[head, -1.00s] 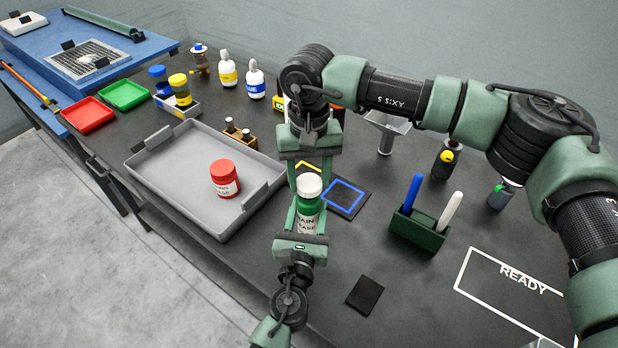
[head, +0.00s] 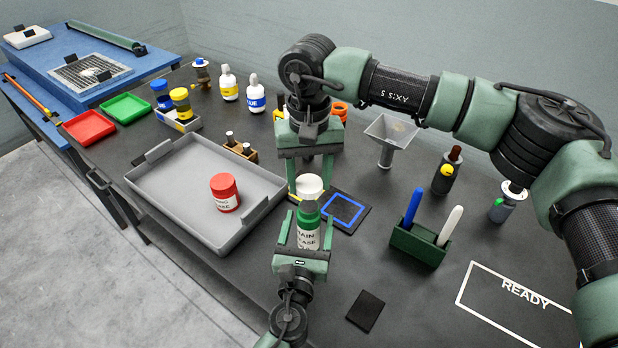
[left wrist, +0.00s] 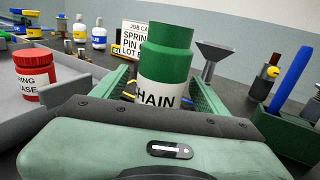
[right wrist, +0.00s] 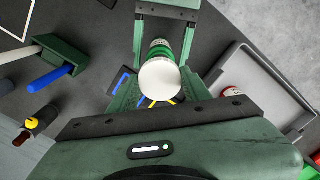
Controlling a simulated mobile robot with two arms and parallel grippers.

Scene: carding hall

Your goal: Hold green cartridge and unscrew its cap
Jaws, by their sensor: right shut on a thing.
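The green cartridge (head: 308,232), with a white label, is upright between the fingers of my left gripper (head: 306,232). In the left wrist view the cartridge (left wrist: 165,65) shows its bare green neck, with a finger at each side of the label. My right gripper (head: 310,182) comes from above and is shut on the white cap (head: 309,186). The cap is just above the neck, apart from it. In the right wrist view the cap (right wrist: 160,79) hides much of the cartridge. Whether the cartridge's base touches the table is hidden.
A grey tray (head: 160,200) with a red cartridge (head: 225,193) is to the left. A green pen holder (head: 418,243) with blue and white sticks, a funnel (head: 390,135) and a blue-outlined pad (head: 345,210) are nearby. The READY outline (head: 468,285) at right is empty.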

